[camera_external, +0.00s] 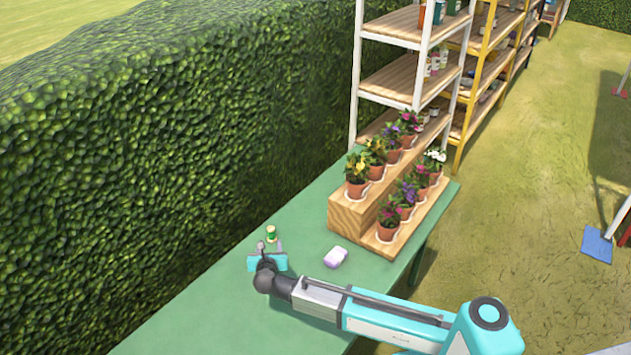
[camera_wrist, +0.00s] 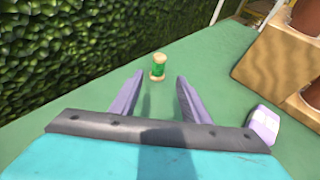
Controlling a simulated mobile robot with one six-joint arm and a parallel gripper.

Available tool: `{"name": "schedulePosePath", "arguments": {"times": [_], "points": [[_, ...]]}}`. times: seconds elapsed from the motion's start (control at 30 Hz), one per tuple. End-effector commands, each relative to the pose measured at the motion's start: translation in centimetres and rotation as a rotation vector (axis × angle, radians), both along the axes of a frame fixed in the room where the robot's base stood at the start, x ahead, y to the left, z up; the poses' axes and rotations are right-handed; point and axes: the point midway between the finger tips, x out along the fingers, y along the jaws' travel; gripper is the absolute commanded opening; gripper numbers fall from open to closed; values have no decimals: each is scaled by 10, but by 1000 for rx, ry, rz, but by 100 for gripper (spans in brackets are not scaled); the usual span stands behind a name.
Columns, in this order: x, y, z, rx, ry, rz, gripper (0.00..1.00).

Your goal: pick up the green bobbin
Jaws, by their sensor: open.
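The green bobbin (camera_external: 271,234) stands upright on the green table (camera_external: 300,205), near the hedge side. It has pale ends and a green middle. In the wrist view the bobbin (camera_wrist: 158,67) is ahead of my gripper (camera_wrist: 158,82), roughly centred between the two fingers and just past their tips. The fingers are apart with nothing between them. In the external view my gripper (camera_external: 269,245) is low over the table, close to the near side of the bobbin. I cannot tell the exact gap between the fingertips and the bobbin.
A white and lilac block (camera_external: 335,257) lies on the table right of my gripper. A wooden stepped stand (camera_external: 350,212) with several potted flowers (camera_external: 357,182) is farther right. A tall hedge (camera_external: 150,130) borders the table on the left. The table around the bobbin is clear.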

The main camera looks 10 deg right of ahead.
Motion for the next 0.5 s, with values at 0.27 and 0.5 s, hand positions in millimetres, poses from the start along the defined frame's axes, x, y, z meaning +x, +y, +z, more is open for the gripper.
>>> {"name": "schedulePosePath", "arguments": {"times": [0.27,0.5], "points": [[32,-2,-13,0,0,-3,42],[62,-4,-26,1,0,-1,42]]}}
